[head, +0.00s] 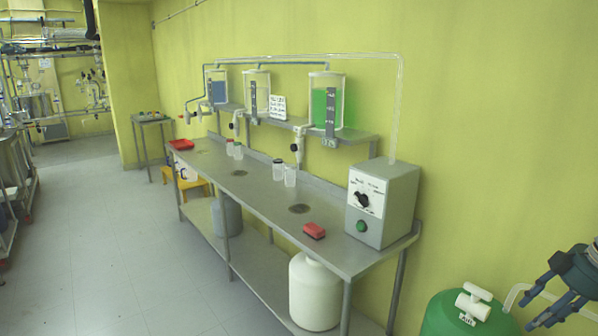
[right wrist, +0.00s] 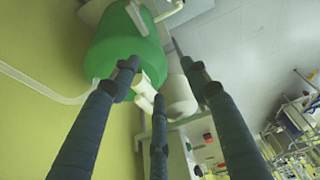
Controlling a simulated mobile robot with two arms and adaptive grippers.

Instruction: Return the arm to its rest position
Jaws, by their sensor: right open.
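My right gripper (head: 560,300) is at the lower right edge of the head view, with its dark blue fingers spread open and empty. It is beside and above the green tank (head: 462,314), which has a white valve handle (head: 474,300) on top. In the right wrist view the fingers of my right gripper (right wrist: 160,85) are apart, and the green tank (right wrist: 120,45) shows past them. I cannot tell from the views whether a finger touches the tank. My left gripper is not in view.
A steel bench (head: 262,200) along the yellow wall carries a grey control box (head: 395,205), a red object (head: 314,231) and several small bottles. Glass reactors, one with green liquid (head: 338,108), stand on the shelf above. A white canister (head: 314,290) stands below. The floor (head: 100,240) at left is clear.

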